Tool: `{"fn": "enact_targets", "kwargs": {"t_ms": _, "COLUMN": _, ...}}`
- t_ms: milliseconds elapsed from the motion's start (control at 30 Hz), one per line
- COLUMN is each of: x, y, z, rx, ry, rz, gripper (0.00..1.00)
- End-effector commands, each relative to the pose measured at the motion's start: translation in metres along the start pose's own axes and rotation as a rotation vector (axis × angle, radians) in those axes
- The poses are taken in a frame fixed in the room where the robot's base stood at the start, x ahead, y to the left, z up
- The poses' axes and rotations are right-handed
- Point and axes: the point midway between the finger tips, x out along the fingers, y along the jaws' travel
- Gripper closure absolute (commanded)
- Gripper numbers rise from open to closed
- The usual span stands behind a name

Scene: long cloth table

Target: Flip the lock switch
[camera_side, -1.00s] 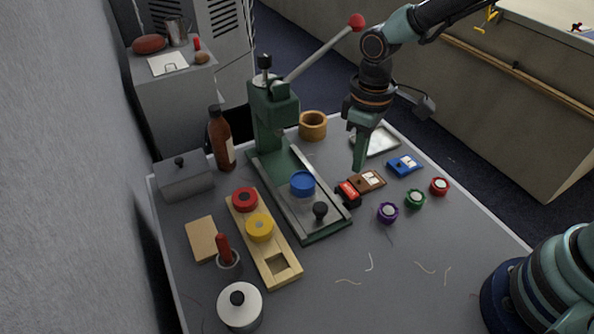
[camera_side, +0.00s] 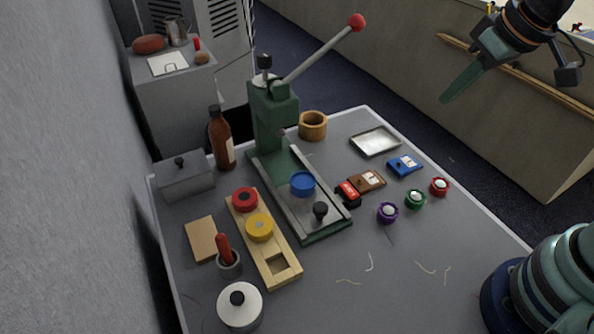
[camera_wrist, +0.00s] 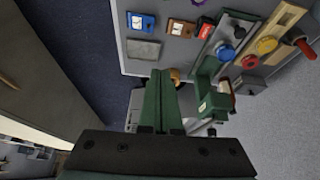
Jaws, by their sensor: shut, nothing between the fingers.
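Three small switch-like boxes sit right of the green press (camera_side: 275,125). One is a black block with a red face (camera_side: 348,193) at the edge of the press base. One is a brown box (camera_side: 367,181) with a pale label, and one is a blue box (camera_side: 404,165). All three also show at the top of the wrist view, the blue box (camera_wrist: 140,22) leftmost. I cannot tell which is the lock switch, nor their lever positions. My gripper (camera_side: 446,98) is shut and empty, raised high beyond the table's right edge, touching nothing. Its green fingers (camera_wrist: 160,75) show in the wrist view.
Purple (camera_side: 387,212), green (camera_side: 415,198) and red (camera_side: 439,186) buttons stand in front of the boxes. A metal tray (camera_side: 375,142) lies behind them. The press lever (camera_side: 318,52) slants up to the right. The table's front right is mostly clear, with a few loose threads.

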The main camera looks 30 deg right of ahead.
Motion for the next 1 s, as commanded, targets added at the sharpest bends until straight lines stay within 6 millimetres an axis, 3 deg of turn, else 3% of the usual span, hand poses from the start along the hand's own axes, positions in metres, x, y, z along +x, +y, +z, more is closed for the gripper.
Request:
{"fn": "enact_targets", "kwargs": {"t_ms": 200, "x": -0.012, "y": 0.011, "z": 0.008, "rx": 0.053, "ry": 0.055, "rz": 0.018, "gripper": 1.0}}
{"fn": "enact_targets", "kwargs": {"t_ms": 600, "x": -0.011, "y": 0.011, "z": 0.007, "rx": 0.055, "ry": 0.051, "rz": 0.017, "gripper": 1.0}}
{"fn": "enact_targets", "kwargs": {"t_ms": 767, "x": -0.008, "y": 0.003, "z": -0.001, "rx": 0.054, "ry": 0.01, "rz": 0.003, "gripper": 1.0}}
{"fn": "enact_targets", "kwargs": {"t_ms": 1000, "x": 0.01, "y": -0.024, "z": -0.023, "rx": 0.058, "ry": -0.112, "rz": -0.023, "gripper": 1.0}}
